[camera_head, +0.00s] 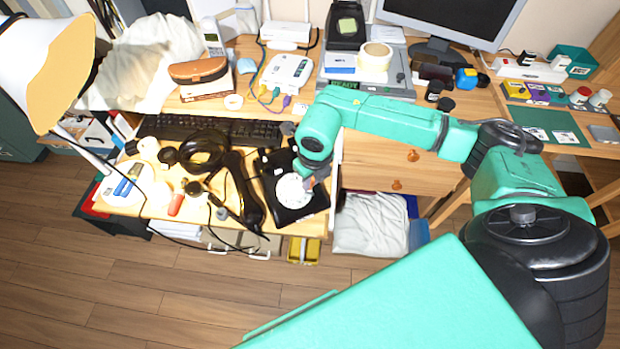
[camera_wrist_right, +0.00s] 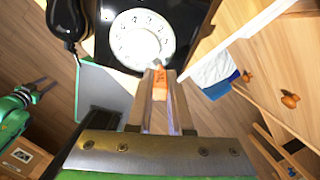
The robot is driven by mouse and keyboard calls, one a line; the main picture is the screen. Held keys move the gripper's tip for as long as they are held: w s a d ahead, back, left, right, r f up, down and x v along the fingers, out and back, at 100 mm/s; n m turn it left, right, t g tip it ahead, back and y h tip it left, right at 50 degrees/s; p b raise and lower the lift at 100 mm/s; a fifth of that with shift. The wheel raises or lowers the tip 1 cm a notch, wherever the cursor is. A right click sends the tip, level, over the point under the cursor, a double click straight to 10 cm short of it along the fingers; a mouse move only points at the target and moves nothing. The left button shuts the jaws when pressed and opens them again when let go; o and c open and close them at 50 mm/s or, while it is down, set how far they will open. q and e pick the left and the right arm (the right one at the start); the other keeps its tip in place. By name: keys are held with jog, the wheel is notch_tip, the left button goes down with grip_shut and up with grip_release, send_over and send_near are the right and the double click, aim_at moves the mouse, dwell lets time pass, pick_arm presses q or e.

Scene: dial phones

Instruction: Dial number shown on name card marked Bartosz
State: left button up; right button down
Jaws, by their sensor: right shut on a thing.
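The black dial phone (camera_head: 312,208) with its white rotary dial (camera_head: 290,192) sits near the front edge of the desk. The black handset (camera_head: 243,190) lies off it, to its left. My right gripper (camera_head: 312,181) is at the dial's right side. In the right wrist view, its fingers (camera_wrist_right: 160,82) are shut on a small orange piece (camera_wrist_right: 160,77), with a grey tip at the white dial's rim (camera_wrist_right: 137,40). Whether the tip sits in a finger hole is unclear. No card marked Bartosz is readable. A teal arm part, likely my left, shows at the wrist view's left edge.
A black keyboard (camera_head: 218,131) lies behind the phone, and a lamp (camera_head: 48,55) leans in at the left. Several small items crowd the desk's left. Small white cards (camera_head: 565,137) lie on a green mat (camera_head: 530,117) at the right. An open drawer is beside the phone.

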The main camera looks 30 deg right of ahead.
jog(key=shift+w, duration=0.1)
dwell(0.4)
jog(key=shift+w+a+r+b, duration=0.1)
jog(key=shift+w+a+r, duration=0.25)
jog(key=shift+w+a, duration=0.3)
jog(key=shift+w+a+r+b, duration=0.1)
jog(key=shift+w+a+r, duration=0.35)
jog(key=shift+w, duration=0.25)
jog(key=shift+w+a+r+b, duration=0.1)
jog(key=shift+w+a+r, duration=0.2)
jog(key=shift+w+a, duration=0.35)
jog(key=shift+d, duration=0.15)
jog(key=shift+w+f+b, duration=0.3)
jog(key=shift+f+b, duration=0.25)
jog(key=shift+b, duration=0.1)
jog(key=shift+w+f+b, duration=0.15)
jog(key=shift+f+b, duration=0.3)
jog(key=shift+b, duration=0.25)
jog(key=shift+d, duration=0.6)
